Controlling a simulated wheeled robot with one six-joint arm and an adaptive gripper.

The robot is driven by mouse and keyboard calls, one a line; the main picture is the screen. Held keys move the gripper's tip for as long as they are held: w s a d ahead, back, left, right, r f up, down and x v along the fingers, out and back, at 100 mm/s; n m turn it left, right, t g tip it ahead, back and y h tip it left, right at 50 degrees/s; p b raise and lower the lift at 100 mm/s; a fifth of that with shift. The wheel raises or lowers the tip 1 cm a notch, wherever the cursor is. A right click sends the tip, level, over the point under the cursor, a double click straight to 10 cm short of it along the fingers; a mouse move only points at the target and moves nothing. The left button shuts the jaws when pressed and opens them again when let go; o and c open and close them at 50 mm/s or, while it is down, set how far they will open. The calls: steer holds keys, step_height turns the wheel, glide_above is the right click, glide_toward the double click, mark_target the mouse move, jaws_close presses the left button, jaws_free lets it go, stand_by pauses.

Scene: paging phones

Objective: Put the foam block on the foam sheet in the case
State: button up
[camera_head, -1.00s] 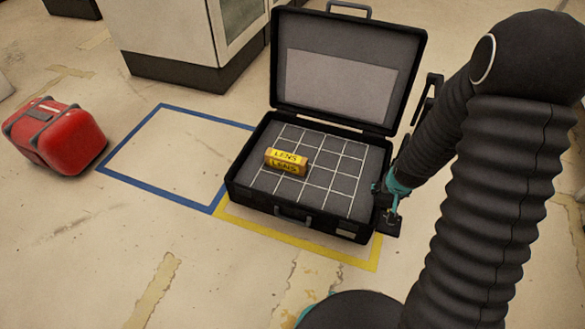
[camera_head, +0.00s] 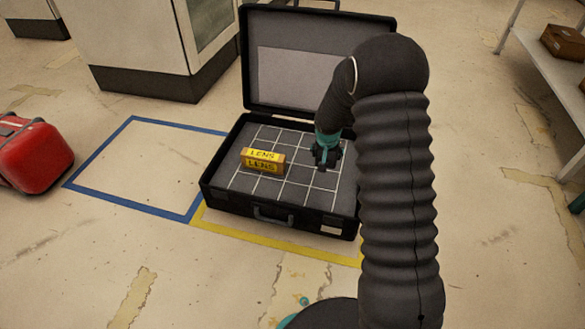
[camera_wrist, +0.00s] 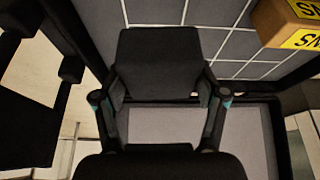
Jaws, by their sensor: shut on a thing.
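The open black case (camera_head: 282,214) lies on the floor with its lid (camera_head: 385,28) raised at the back. A grey foam sheet (camera_head: 298,195) with a white grid lines its inside. My gripper (camera_head: 325,158) is over the right part of the sheet. In the wrist view, its fingers (camera_wrist: 160,90) are shut on a dark block (camera_wrist: 158,55), which I take to be the foam block. In the head view the block is too dark and small to tell apart from the fingers. I cannot tell whether it touches the sheet.
A yellow box marked LENS (camera_head: 262,161) lies on the sheet's left-middle part, left of my gripper. Yellow tape runs along the case's front, and a blue taped square (camera_head: 125,203) is empty at left. A red case (camera_head: 35,160) stands far left. A shelf (camera_head: 550,70) stands right.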

steer(key=shift+w+d+r+m, duration=0.1)
steer(key=shift+d+m, duration=0.05)
steer(key=shift+m, duration=0.15)
steer(key=shift+f, duration=0.3)
step_height(320, 180, down, 9)
steer(key=b, duration=0.3)
steer(key=shift+f, duration=0.2)
steer(key=o, duration=0.9)
steer(key=shift+f, duration=0.1)
steer(key=shift+o, duration=0.2)
